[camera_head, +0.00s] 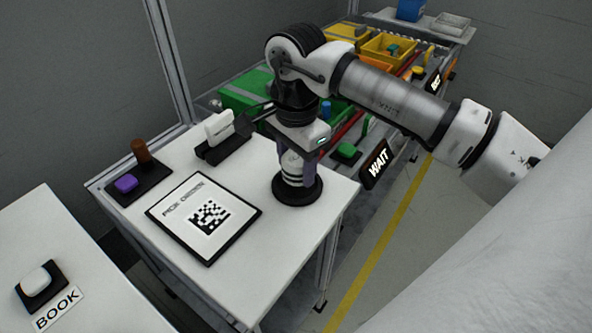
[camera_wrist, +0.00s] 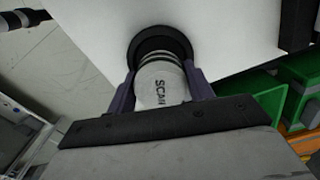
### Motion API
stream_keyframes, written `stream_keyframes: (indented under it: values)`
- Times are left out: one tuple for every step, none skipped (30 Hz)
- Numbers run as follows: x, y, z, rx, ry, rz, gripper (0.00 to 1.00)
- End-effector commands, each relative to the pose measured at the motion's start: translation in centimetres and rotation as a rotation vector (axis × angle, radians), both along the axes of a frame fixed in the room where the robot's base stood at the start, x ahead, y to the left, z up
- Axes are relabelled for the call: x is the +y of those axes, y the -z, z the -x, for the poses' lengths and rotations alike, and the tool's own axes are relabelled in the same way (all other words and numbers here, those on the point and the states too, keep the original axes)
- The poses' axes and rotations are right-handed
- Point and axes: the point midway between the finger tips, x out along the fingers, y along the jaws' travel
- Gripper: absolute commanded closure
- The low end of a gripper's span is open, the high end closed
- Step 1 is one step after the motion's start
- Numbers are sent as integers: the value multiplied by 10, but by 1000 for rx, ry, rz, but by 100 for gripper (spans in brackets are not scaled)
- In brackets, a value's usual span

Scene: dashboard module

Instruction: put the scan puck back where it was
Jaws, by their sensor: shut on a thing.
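The scan puck (camera_wrist: 160,84) is a white cylinder with dark bands and the word SCAN on its side. My gripper (camera_wrist: 162,95) is shut on it, with one purple finger on each side. In the head view the puck (camera_head: 292,168) is upright below my gripper (camera_head: 294,158), near the right edge of the white table. A round black base (camera_head: 298,190) is at the puck's lower end on the table. Whether the puck rests fully in it or is slightly above, I cannot tell.
A framed pick-order card (camera_head: 180,212) lies left of the puck. Behind it are a white device in a black holder (camera_head: 222,150) and a black tray (camera_head: 155,186) with purple and brown pieces. A WAIT sign (camera_head: 376,163) and green bins (camera_head: 245,90) stand beyond.

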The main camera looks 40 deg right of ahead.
Motion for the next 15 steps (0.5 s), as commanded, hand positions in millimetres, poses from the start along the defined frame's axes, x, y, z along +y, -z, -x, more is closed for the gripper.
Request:
stream_keyframes:
  values:
    - [0,9,1,3,0,-3,75]
    - [0,13,1,2,0,-3,75]
    - [0,19,0,2,0,-3,75]
    - [0,22,0,2,0,-3,75]
    - [0,25,0,1,0,-2,75]
    - [0,26,0,1,0,-1,75]
    - [0,26,0,1,0,0,75]
    - [0,26,0,0,0,0,75]
    - [0,26,0,0,0,0,75]
    - [0,26,0,0,0,0,75]
    - [0,26,0,1,0,0,75]
    - [0,26,0,1,0,0,75]
    - [0,27,0,1,0,0,75]
    - [0,28,0,1,0,0,75]
    - [0,29,0,1,0,0,75]
